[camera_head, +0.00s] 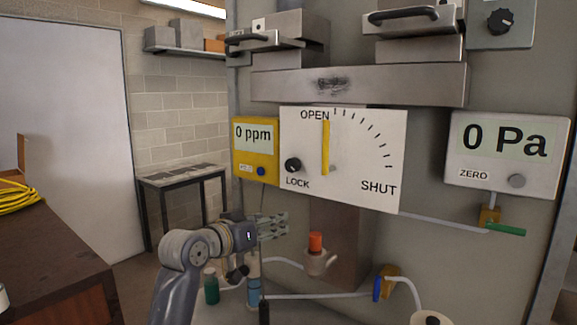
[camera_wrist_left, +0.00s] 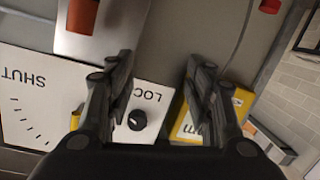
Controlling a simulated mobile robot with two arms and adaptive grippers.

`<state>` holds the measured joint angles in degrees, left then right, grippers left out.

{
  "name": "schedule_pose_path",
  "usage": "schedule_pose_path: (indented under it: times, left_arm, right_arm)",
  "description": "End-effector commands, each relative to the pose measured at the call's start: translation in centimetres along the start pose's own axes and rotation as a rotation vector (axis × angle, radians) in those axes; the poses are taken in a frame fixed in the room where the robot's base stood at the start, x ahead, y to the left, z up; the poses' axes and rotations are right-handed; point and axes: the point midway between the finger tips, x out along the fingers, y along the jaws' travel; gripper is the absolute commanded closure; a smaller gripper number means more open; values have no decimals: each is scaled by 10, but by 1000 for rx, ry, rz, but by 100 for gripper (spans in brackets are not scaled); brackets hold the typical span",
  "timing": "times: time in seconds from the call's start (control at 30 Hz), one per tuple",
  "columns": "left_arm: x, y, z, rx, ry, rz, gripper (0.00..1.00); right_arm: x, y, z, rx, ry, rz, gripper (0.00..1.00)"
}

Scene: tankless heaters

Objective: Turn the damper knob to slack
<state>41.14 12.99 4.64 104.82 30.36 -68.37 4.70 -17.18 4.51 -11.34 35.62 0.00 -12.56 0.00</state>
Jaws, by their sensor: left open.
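The black damper lock knob (camera_head: 293,165) sits above the word LOCK on the white damper plate (camera_head: 358,160). The yellow damper handle (camera_head: 326,148) stands upright, its top at OPEN. In the left wrist view the knob (camera_wrist_left: 137,120) shows upside down between my finger bases, nearer the left finger. My left gripper (camera_head: 286,224) is below the plate in the head view, apart from the knob. In the left wrist view my left gripper (camera_wrist_left: 159,64) is open, with nothing between its fingertips. My right gripper is in neither view.
A yellow ppm meter (camera_head: 256,172) hangs left of the plate. A pressure gauge (camera_head: 507,153) reading 0 Pa hangs right. Below are an orange-topped fitting (camera_head: 316,243), a blue-handled valve (camera_head: 377,288) and bottles. A steel duct (camera_head: 360,86) crosses above.

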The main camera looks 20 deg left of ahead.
Motion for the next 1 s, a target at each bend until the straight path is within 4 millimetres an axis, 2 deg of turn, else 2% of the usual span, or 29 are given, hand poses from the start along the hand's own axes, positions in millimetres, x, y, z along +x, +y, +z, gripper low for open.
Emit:
schedule_pose_path:
  times: [0.03, 0.1, 0.23, 0.33, 0.43, 0.8, 1.0]
  left_arm:
    - [-9, 8, -35, 1, 51, 21, 51]
    - [-20, 16, -69, 0, 102, 47, 51]
    - [-33, 26, -103, 0, 153, 76, 51]
    - [-32, 28, -112, -2, 164, 83, 51]
    - [-22, 30, -114, -4, 162, 84, 51]
    - [42, 36, -125, -3, 162, 84, 51]
    - [63, 36, -128, -1, 163, 83, 51]
  right_arm:
    - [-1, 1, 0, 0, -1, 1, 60]
    - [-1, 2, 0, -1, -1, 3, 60]
    - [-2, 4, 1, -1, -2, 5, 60]
    - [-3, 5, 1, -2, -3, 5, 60]
    - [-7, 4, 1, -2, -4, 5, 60]
    - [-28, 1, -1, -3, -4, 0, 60]
    - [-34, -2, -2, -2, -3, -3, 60]
